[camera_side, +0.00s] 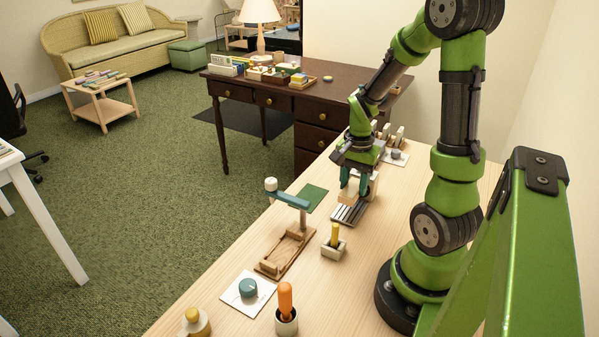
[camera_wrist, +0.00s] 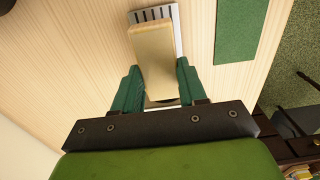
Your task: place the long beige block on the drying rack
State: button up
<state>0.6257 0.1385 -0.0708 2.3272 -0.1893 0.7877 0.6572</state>
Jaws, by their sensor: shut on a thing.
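The long beige block (camera_wrist: 152,58) is between the two green fingers of my gripper (camera_wrist: 158,88), which is shut on it. In the side view the block (camera_side: 373,187) is partly hidden by my gripper (camera_side: 354,188). The drying rack (camera_side: 347,214), pale with dark slats, is on the table just below the block. In the wrist view the rack's slotted end (camera_wrist: 153,14) shows past the block's far end, and the block covers most of the rest. I cannot tell whether the block touches the rack.
A wooden stand with a teal arm (camera_side: 290,199) and green plate (camera_side: 313,196) is left of the rack. A yellow-handled item in a small holder (camera_side: 333,243) is nearer the camera. Upright pieces (camera_side: 393,136) stand behind my gripper. The table right of the rack is clear.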

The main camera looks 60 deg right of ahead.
aim_at(352, 197)
jog(key=shift+f, duration=2.3)
jog(key=shift+f, duration=0.15)
jog(key=o, duration=1)
jog(key=shift+o, duration=0.2)
notch_tip(352, 197, up, 12)
jog(key=shift+r, duration=0.1)
jog(key=a+r+n+t, duration=0.2)
jog(key=a+r+n, duration=0.1)
jog(key=a, duration=0.4)
jog(key=w+a+r+n+t+y, duration=0.1)
jog(key=a+r+n+t, duration=0.1)
jog(key=a+r+n, duration=0.2)
jog(key=a+r+n+t+y, duration=0.1)
jog(key=a+r+n+t, duration=0.2)
jog(key=a+n, duration=0.4)
jog(key=a, duration=0.3)
jog(key=shift+w+a+r, duration=0.25)
jog(key=shift+a+r, duration=0.05)
jog(key=shift+r, duration=0.05)
